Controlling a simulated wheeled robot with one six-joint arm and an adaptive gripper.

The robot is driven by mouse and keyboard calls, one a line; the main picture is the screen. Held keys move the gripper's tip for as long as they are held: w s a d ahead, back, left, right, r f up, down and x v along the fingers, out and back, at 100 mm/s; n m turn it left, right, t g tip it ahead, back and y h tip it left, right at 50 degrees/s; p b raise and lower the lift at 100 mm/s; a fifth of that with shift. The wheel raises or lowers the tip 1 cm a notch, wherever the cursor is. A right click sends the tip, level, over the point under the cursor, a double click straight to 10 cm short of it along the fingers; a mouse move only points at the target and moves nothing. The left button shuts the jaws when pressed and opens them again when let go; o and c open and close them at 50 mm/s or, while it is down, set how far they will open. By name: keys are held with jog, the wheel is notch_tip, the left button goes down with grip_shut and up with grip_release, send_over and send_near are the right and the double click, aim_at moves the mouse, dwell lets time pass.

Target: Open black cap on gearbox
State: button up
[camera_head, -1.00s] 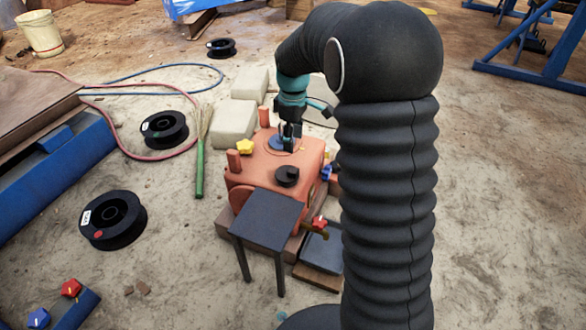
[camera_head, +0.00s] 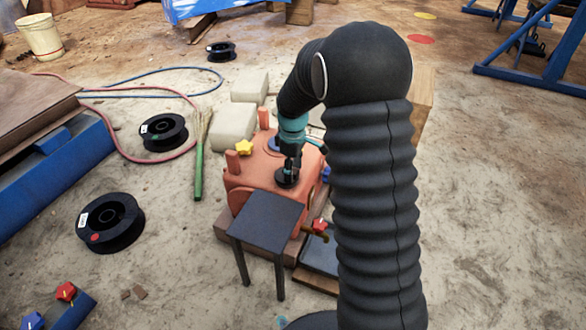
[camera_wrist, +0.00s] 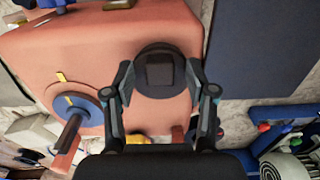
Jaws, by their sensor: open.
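The gearbox (camera_head: 255,171) is an orange-red housing on wooden blocks in the middle of the head view; it also fills much of the wrist view (camera_wrist: 105,65). The black cap (camera_wrist: 160,72) is a round disc with a raised square block on top of the gearbox. In the head view the cap (camera_head: 287,181) is partly covered by my gripper (camera_head: 289,170). In the wrist view my gripper (camera_wrist: 160,85) is open, one finger on each side of the cap. I cannot tell whether the fingers touch it. A blue disc with a dark handle (camera_wrist: 73,115) is beside it.
A dark small table (camera_head: 268,222) stands just in front of the gearbox. A yellow knob (camera_head: 244,147) and an upright orange post (camera_head: 232,161) rise near the cap. Pale blocks (camera_head: 233,124) lie behind. Black spools (camera_head: 110,222) and a broom (camera_head: 199,165) lie to the left.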

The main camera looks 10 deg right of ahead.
grip_shut()
jog(key=shift+r, duration=0.1)
